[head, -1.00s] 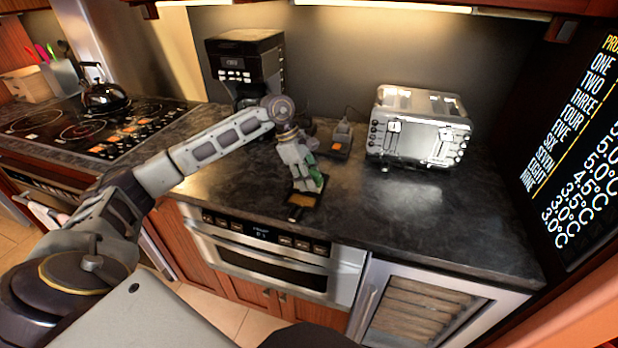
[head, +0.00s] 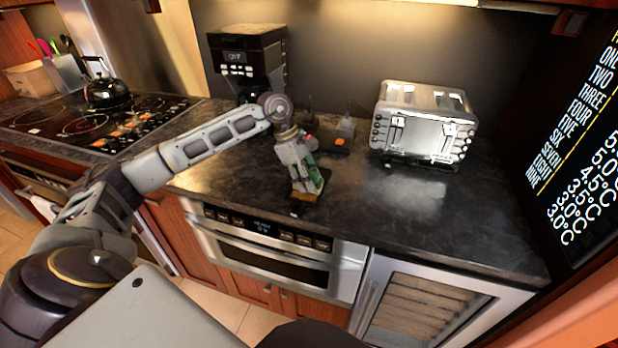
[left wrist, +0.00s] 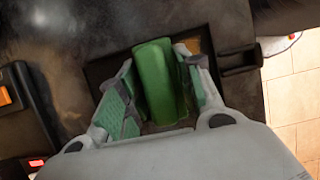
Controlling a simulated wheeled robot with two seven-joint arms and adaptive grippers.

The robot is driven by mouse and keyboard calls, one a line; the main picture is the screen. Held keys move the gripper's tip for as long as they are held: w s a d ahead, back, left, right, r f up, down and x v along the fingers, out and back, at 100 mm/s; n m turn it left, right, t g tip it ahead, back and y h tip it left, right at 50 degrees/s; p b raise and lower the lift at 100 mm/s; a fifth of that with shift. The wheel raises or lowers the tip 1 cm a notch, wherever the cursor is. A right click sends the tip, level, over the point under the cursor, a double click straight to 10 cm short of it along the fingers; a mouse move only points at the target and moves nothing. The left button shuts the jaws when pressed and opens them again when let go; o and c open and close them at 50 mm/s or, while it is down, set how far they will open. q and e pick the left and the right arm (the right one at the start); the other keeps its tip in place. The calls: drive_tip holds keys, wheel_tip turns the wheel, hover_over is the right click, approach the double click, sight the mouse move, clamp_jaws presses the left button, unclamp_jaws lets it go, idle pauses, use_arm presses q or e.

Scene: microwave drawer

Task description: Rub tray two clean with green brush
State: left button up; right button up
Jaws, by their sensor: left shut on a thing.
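My left gripper (head: 309,182) is shut on a green brush (left wrist: 155,80), which stands between its two fingers in the left wrist view. The brush also shows as a green strip beside the fingers in the head view (head: 314,174). Below it a small black tray (left wrist: 238,60) with a brownish-yellow inside and a short handle lies on the counter near the front edge. The gripper and brush are right over this tray and hide most of it. I cannot tell whether the bristles touch it. No number is readable on it. My right gripper is not in view.
Another dark tray with an orange patch (head: 341,142) lies farther back on the counter (head: 410,215). A toaster (head: 423,122) stands at the right and a coffee maker (head: 248,62) behind my arm. The counter right of the brush is clear. A stove (head: 90,122) is at the left.

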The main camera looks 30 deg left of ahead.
use_arm(q)
drive_tip(key=shift+s+d+f, duration=0.1)
drive_tip(key=shift+s+f, duration=0.1)
drive_tip(key=shift+s, duration=0.05)
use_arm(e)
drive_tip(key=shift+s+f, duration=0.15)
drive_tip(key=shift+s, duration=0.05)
